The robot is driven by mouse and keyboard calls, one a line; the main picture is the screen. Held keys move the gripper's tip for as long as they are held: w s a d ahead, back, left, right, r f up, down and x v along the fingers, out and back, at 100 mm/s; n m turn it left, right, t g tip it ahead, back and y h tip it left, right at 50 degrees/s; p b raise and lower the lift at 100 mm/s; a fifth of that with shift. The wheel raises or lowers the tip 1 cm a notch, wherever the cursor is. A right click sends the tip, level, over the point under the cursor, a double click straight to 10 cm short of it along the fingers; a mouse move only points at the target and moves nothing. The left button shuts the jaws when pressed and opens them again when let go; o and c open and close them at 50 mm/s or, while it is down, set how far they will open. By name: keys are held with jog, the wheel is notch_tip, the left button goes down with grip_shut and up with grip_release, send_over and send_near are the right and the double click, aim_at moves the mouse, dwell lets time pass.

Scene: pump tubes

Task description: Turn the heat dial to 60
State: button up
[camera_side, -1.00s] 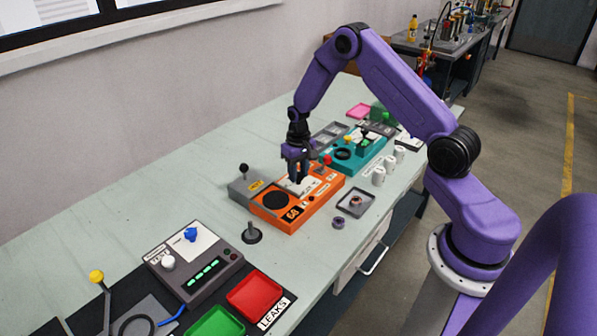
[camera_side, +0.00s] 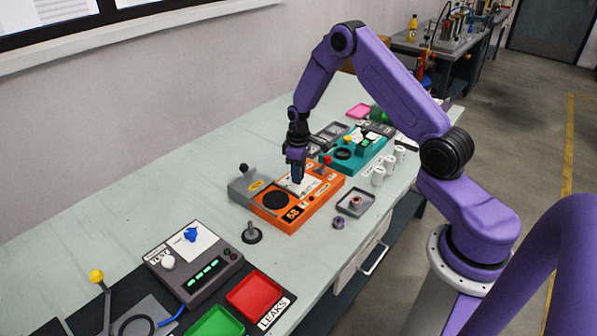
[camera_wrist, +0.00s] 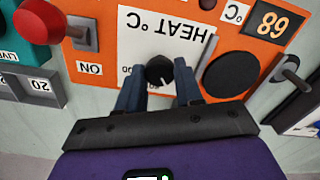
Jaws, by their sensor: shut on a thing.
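The heat dial (camera_wrist: 159,70) is a black round knob with a white pointer mark on the white "HEAT °C" plate (camera_wrist: 150,35) of the orange unit (camera_side: 322,200). In the wrist view the plate is upside down and most of its scale is hidden. My gripper (camera_wrist: 159,84) is shut on the dial, one finger on each side. In the side view my gripper (camera_side: 297,178) points straight down over the plate and hides the dial.
A round black plate (camera_wrist: 231,75) lies beside the dial. A red-knobbed lever (camera_wrist: 40,22) stands near the "ON" label. A grey unit with a black-knobbed lever (camera_side: 244,168) adjoins the orange one. A teal unit (camera_side: 352,155) stands behind. Bare table lies to the left.

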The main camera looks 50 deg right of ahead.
jog(key=shift+n, duration=2.3)
jog(key=o, duration=1)
jog(key=shift+o, duration=0.2)
notch_tip(320, 180, up, 17)
jog(key=shift+r, duration=0.2)
